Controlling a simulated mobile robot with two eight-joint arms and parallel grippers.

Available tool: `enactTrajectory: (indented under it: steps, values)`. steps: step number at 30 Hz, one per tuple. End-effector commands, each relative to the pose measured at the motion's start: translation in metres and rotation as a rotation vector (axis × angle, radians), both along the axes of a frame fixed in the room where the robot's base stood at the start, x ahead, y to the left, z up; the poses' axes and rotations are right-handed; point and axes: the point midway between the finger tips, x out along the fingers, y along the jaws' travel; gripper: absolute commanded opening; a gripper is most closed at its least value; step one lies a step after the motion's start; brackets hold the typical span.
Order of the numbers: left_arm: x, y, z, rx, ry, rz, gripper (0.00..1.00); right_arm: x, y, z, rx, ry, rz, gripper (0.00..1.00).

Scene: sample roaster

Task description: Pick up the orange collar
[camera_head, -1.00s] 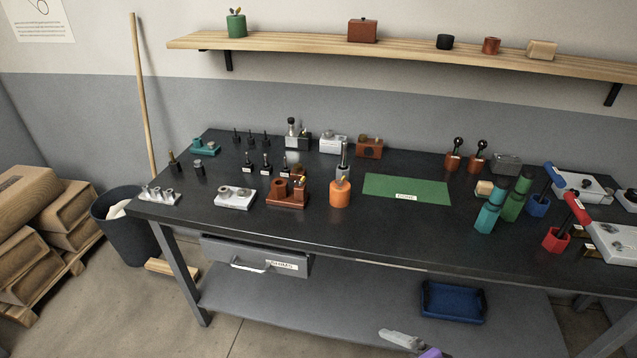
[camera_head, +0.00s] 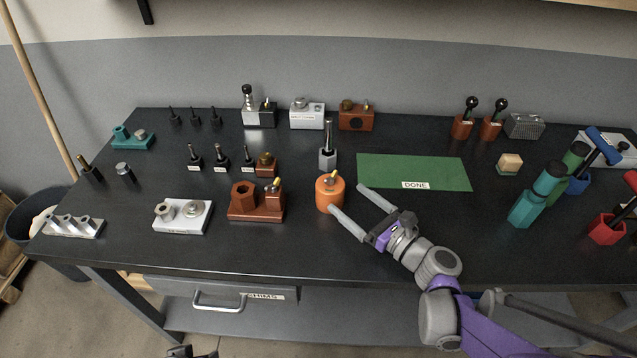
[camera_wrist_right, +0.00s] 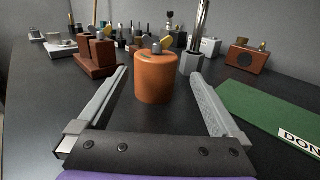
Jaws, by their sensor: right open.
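The orange collar (camera_head: 329,195), a short round block with a brass-coloured lever on top, stands upright on the dark bench left of the green mat. My right gripper (camera_head: 345,199) is open, low over the bench, its fingertips close to the collar's right and front sides. In the right wrist view the collar (camera_wrist_right: 156,80) stands ahead, between the lines of the two spread fingers (camera_wrist_right: 160,88). I cannot tell whether a finger touches it. A small dark part at the bottom edge of the head view may be my left gripper (camera_head: 190,352); its jaws cannot be made out.
A red-brown block (camera_head: 257,212) stands left of the collar, and a grey post holder (camera_head: 327,157) stands just behind it. The green mat (camera_head: 415,170), marked DONE, lies clear to the right. Teal and red tools stand farther right. The bench front is mostly free.

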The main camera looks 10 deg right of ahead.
Motion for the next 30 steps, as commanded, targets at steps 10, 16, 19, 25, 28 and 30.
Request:
enactTrajectory:
  steps: [10, 16, 19, 25, 28, 30]
  values:
    - [0.000, 0.000, -0.002, 0.000, 0.001, 0.000, 0.50, 0.040, 0.024, 0.000, -0.003, 0.001, 0.003, 1.00]
    - [0.000, 0.000, -0.004, 0.000, 0.001, 0.000, 0.50, 0.051, 0.032, -0.003, -0.004, 0.000, 0.004, 1.00]
    - [0.000, 0.000, -0.006, 0.000, 0.002, 0.000, 0.50, 0.063, 0.041, -0.006, -0.004, 0.000, 0.005, 1.00]
    - [0.000, 0.000, -0.007, 0.000, 0.002, 0.000, 0.50, 0.085, 0.053, -0.007, -0.004, 0.000, 0.003, 1.00]
    - [0.000, 0.000, -0.007, 0.000, 0.002, 0.000, 0.50, 0.086, 0.053, -0.006, -0.005, -0.001, 0.001, 1.00]
    - [0.000, 0.000, -0.007, 0.000, 0.002, 0.000, 0.50, 0.085, 0.053, -0.006, -0.005, -0.001, 0.001, 1.00]
